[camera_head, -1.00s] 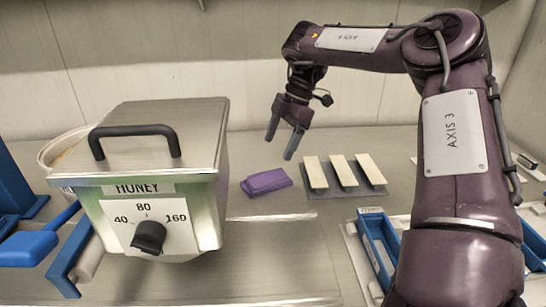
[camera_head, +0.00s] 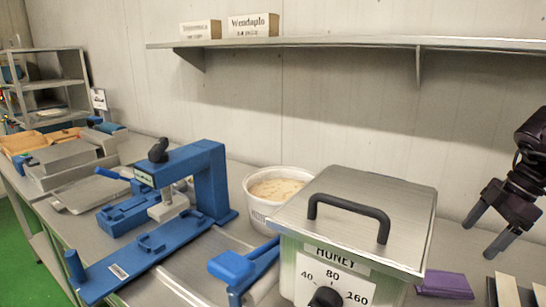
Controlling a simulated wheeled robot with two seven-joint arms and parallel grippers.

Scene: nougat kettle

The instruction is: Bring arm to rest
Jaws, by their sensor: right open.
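My right gripper (camera_head: 488,231) shows at the right edge of the head view, with its two fingers apart, pointing down and left. It is empty and hangs above the bench, to the right of the honey kettle (camera_head: 335,240). Only the wrist end of the right arm shows; the rest is out of frame. The kettle is a metal box with a closed lid, a dark handle and a dial at the front. My left gripper is not in view.
A purple folded cloth (camera_head: 446,284) and pale bars (camera_head: 507,290) lie below the gripper. A white tub (camera_head: 262,212) stands behind the kettle. A blue press (camera_head: 190,185) and a blue-handled tool (camera_head: 240,268) are left of it. A shelf (camera_head: 340,43) with two boxes runs along the wall.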

